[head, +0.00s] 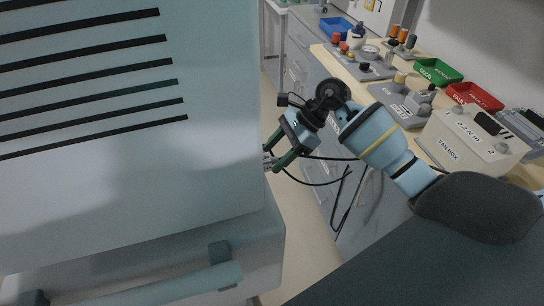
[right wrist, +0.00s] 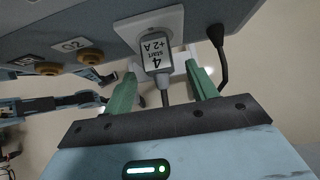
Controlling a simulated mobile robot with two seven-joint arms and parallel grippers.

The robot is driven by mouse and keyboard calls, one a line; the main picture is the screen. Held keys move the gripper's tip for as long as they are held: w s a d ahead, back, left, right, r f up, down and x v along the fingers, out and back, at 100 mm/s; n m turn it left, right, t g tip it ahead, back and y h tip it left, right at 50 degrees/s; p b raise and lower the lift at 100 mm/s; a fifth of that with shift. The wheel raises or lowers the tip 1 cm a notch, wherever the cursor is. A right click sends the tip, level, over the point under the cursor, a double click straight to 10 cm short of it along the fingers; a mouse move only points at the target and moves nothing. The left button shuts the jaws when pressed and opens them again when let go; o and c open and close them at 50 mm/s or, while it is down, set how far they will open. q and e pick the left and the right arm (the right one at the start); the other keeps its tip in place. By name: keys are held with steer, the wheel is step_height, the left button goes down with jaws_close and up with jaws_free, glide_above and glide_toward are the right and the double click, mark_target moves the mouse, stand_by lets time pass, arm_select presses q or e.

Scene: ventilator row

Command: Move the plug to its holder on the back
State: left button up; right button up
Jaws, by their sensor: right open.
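The plug (right wrist: 157,58) shows in the right wrist view as a grey block with a white label reading "4 start +2 A". It sits at a white socket plate (right wrist: 148,24) on a grey panel, its cable hanging down. My right gripper (right wrist: 160,80) is open, its green fingers on either side of the plug and cable with gaps visible. In the head view my right gripper (head: 276,160) is at the edge of the large pale ventilator (head: 150,190), which hides the plug there. I cannot make out the holder. My left gripper is not identifiable.
Brass gas ports (right wrist: 90,56) and a second black cable (right wrist: 221,60) flank the plug. In the head view, a bench with a fan box (head: 465,143), a green tray (head: 438,71) and a red tray (head: 475,96) stands at right. Floor shows between ventilator and bench.

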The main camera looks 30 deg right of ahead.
steer(key=w+v, duration=0.1)
steer(key=v, duration=0.5)
steer(key=shift+s+b, duration=0.3)
steer(key=shift+s, duration=0.2)
